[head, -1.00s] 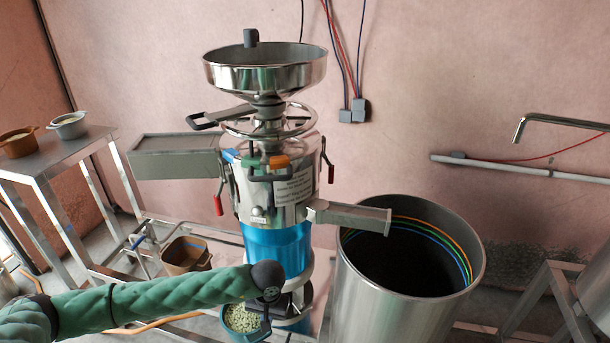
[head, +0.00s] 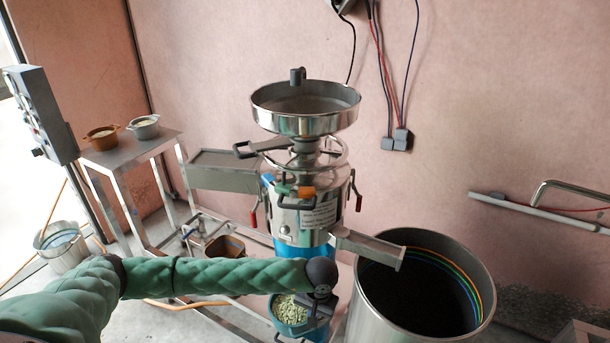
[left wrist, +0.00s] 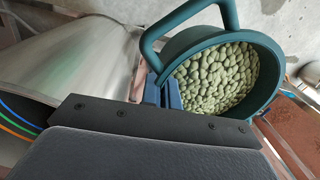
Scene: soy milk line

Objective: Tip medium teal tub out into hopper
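The medium teal tub (head: 290,325) is full of pale green beans and shows at the bottom of the head view, in front of the machine. In the left wrist view the tub (left wrist: 274,75) shows its round rim and loop handle, with the beans inside. My left gripper (head: 318,312) is at the tub's right side; its blue-grey fingers (left wrist: 166,95) appear closed on the tub near the handle's base. The tub looks roughly upright. The steel hopper (head: 306,121) is the wide bowl atop the machine, well above the tub. My right gripper is not in view.
A large steel barrel (head: 375,310) stands right of the machine, under its spout (head: 370,247). A side chute (head: 225,170) sticks out left. A steel table (head: 110,155) holds a brown pot (head: 101,140) and a grey pot (head: 144,129). A brown tub (head: 224,250) sits low behind my arm.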

